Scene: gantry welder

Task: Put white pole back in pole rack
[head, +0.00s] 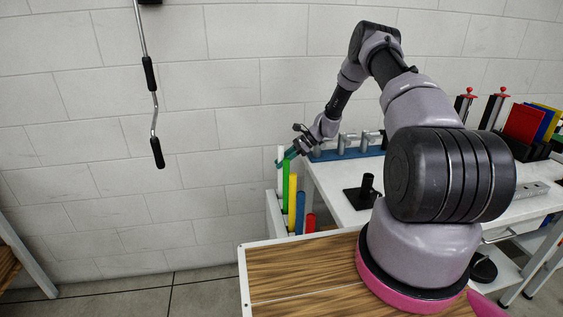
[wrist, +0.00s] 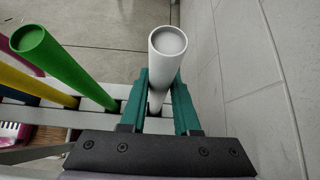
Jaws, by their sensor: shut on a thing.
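The white pole (wrist: 166,58) stands between the two green fingers of my gripper (wrist: 161,95) in the wrist view, with its open top end toward the camera. My gripper is shut on it. In the head view the white pole (head: 281,156) shows as a thin upright piece beside my gripper (head: 288,154). The pole rack (head: 273,217) is a pale frame at the left end of the white table. The white pole is in line with the rack's row of poles, at its far end. Its lower end is hidden, so I cannot tell how deep it sits.
Green (head: 286,188), yellow (head: 292,200), blue (head: 300,212) and red (head: 310,222) poles stand in the rack beside the white one. The white table (head: 335,190) carries a black holder (head: 362,192). The wall (wrist: 235,80) is close to the gripper's right in the wrist view.

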